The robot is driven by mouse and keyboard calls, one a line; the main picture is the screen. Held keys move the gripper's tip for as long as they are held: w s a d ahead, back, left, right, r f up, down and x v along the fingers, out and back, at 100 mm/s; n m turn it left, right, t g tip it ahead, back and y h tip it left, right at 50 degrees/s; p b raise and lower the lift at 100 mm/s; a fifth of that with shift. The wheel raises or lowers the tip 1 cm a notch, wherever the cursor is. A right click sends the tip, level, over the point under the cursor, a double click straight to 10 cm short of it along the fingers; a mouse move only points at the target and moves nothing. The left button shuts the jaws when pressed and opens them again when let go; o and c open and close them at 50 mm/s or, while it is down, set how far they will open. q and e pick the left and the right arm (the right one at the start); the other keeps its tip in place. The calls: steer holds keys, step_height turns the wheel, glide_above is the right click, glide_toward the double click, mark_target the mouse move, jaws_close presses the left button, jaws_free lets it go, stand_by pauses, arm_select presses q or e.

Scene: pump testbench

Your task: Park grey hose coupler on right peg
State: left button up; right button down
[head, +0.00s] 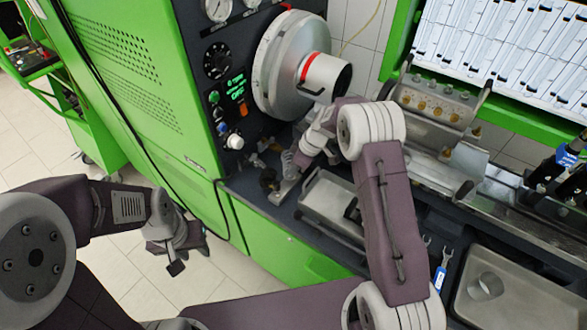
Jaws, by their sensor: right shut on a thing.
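My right gripper (303,158) is at the bench beside the green cabinet, below the large round flange. It is shut on a small grey part, which I take to be the grey hose coupler (290,163); the fingers and wrist hide much of it. Small dark and metal fittings (268,178) stand just left of it. I cannot make out which one is the right peg, or whether the coupler touches it. My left gripper (178,258) hangs over the tiled floor left of the bench, away from the fittings; its finger opening is unclear.
The silver flange (275,65) with a red-ringed cylinder rises close behind my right wrist. A metal tray (333,205) lies right of the fittings. A larger tray (520,300) with a clear cup (485,286) is at lower right, beside a blue-handled wrench (441,272).

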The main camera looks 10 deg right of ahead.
steer(key=shift+f, duration=0.2)
steer(key=c, duration=1.2)
jaws_free()
steer(key=shift+o, duration=0.4)
steer(key=o, duration=0.4)
steer(key=shift+c, duration=0.2)
steer(key=shift+r, duration=0.1)
steer(key=shift+r+p, duration=2.1)
steer(key=shift+r, duration=1.65)
